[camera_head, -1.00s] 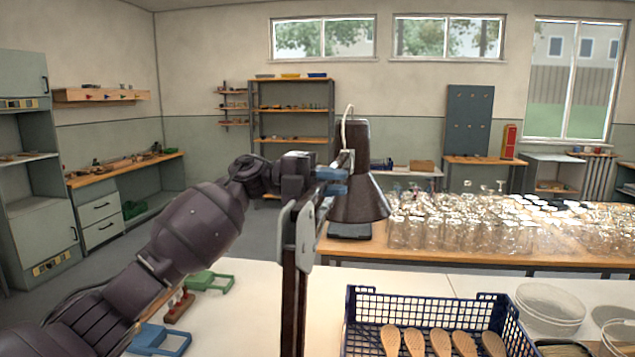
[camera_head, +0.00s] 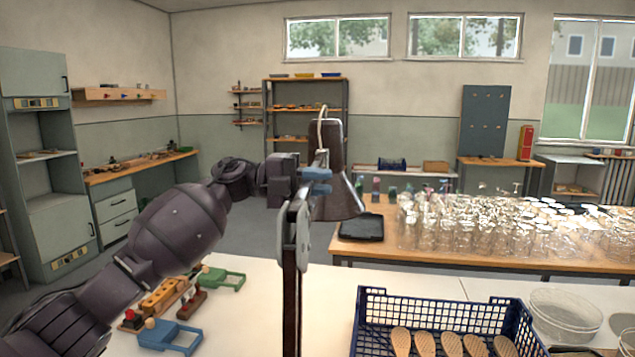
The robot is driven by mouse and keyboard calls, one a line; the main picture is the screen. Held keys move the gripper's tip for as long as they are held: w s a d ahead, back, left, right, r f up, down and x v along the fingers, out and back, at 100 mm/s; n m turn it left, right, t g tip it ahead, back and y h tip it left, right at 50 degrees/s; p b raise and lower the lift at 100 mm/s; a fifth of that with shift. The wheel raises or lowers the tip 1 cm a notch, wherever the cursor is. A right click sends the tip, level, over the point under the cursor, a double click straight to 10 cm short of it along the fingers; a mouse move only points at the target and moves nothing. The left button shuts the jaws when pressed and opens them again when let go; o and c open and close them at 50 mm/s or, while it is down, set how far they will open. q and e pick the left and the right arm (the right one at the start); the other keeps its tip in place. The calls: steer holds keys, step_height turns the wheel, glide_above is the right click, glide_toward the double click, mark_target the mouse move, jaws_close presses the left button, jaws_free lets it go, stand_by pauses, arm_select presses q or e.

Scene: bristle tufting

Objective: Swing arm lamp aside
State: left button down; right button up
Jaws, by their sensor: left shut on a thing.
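The arm lamp has a dark brown shade (camera_head: 338,190), a light cord looping over its top and a dark upright arm (camera_head: 291,290) with a grey joint plate. It stands over the white table in the middle of the view. My left gripper (camera_head: 318,181), with blue fingertips, is shut on the lamp beside the shade's left side. The exact grip point is partly hidden by the fingers and lamp parts. My right gripper is not in view.
A blue crate (camera_head: 440,310) with several wooden brush bodies (camera_head: 450,343) stands right of the lamp. Blue (camera_head: 172,337) and green (camera_head: 222,279) holders sit left. Behind, a wooden table (camera_head: 400,255) carries many glasses.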

arm_select(q)
steer(key=c, duration=1.1)
jaws_free()
steer(key=shift+o, duration=0.2)
steer(key=a, duration=1.1)
steer(key=shift+w, duration=0.3)
